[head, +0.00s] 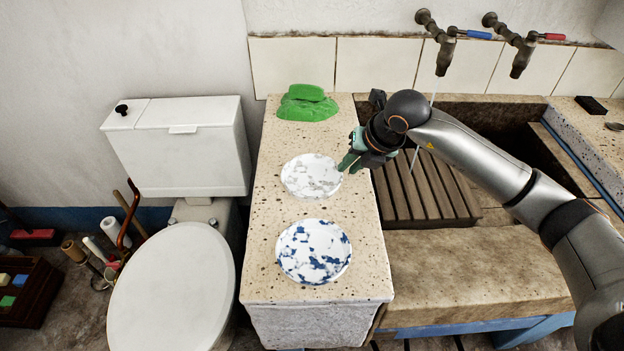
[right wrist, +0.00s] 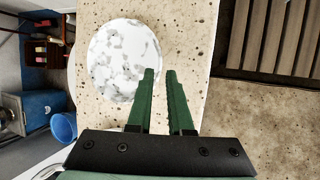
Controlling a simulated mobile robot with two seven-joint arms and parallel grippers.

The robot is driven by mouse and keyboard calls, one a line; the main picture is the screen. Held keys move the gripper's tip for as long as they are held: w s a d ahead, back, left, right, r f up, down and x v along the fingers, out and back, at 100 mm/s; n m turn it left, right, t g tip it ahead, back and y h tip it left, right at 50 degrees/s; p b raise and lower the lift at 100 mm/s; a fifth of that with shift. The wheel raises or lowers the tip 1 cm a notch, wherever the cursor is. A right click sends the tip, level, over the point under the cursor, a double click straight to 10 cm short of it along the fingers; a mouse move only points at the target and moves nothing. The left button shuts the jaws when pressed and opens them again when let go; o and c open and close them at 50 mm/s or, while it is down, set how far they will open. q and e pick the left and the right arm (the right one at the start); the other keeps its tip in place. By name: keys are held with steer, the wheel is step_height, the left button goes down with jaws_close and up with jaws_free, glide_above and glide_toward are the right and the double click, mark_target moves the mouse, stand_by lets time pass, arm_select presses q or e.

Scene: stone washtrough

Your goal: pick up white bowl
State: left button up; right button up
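The white bowl with grey marbling (head: 311,175) sits on the speckled stone counter (head: 268,205). It also shows in the right wrist view (right wrist: 122,55), at upper left. My right gripper (head: 347,163) is at the bowl's right edge. Its two green fingers (right wrist: 160,73) are apart with a narrow gap. In the right wrist view the left fingertip overlaps the bowl's rim and the right fingertip lies just outside it. I cannot tell whether they touch the bowl. My left gripper is not in view.
A white bowl with blue patches (head: 313,251) stands nearer on the same counter. A green object (head: 307,103) lies at the back by the tiled wall. A slatted trough (head: 425,190) and taps (head: 522,55) are to the right; a toilet (head: 175,285) is to the left.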

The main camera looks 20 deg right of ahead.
mark_target(312, 178)
steer(key=x, duration=0.4)
steer(key=shift+w+f, duration=0.1)
steer(key=shift+w, duration=0.1)
steer(key=shift+c, duration=0.3)
jaws_close()
stand_by(0.9)
